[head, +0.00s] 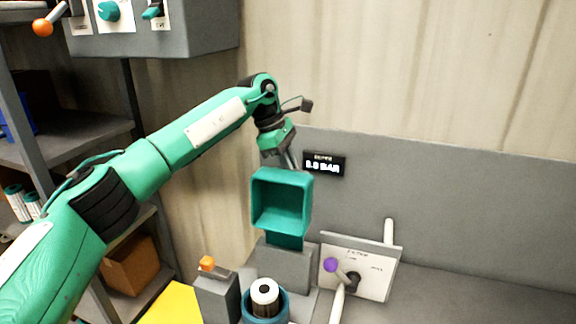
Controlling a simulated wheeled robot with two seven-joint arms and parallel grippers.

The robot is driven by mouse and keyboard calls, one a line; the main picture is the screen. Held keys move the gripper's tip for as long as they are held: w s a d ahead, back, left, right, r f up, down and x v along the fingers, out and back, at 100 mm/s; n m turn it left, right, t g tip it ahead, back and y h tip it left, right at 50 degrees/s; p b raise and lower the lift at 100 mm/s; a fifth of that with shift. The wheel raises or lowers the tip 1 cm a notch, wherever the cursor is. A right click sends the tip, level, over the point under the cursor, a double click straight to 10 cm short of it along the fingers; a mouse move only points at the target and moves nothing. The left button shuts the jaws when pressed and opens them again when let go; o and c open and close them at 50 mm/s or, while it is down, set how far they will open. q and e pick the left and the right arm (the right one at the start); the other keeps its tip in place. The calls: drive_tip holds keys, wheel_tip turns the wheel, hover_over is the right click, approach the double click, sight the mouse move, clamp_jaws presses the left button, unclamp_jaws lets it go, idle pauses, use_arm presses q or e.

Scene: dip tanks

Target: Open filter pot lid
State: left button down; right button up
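The filter pot (287,308) is a round blue-teal pot at the bottom of the head view. A white cartridge with a dark centre (264,292) shows in its open top. A hollow teal lid (282,203) stands raised above and behind the pot, its open side facing me. A grey block (285,265) is below it. My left gripper (293,163) reaches down to the lid's upper edge from behind. Its fingertips are partly hidden by the lid, so I cannot tell if they grip it. My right gripper is out of view.
A panel with a purple-knobbed lever (331,265) stands right of the pot, with a pale bar in front. A small pressure display (324,164) hangs on the wall. An orange-topped grey box (207,264) is left. Shelves (70,140) stand at far left; the right counter is clear.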

use_arm(q)
drive_tip(key=c, duration=1.6)
unclamp_jaws()
drive_tip(key=shift+w+f, duration=0.25)
drive_tip(key=shift+w, duration=0.15)
drive_tip(key=shift+o, duration=0.7)
drive_tip(key=shift+w+d+f, duration=0.25)
drive_tip(key=shift+w+f, duration=0.05)
drive_tip(key=shift+w, duration=0.15)
drive_tip(key=shift+r, duration=0.2)
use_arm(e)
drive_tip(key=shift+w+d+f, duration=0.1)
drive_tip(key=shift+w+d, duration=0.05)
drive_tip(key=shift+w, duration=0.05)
use_arm(q)
drive_tip(key=shift+r, duration=0.1)
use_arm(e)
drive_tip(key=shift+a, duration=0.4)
use_arm(q)
drive_tip(key=shift+r, duration=0.1)
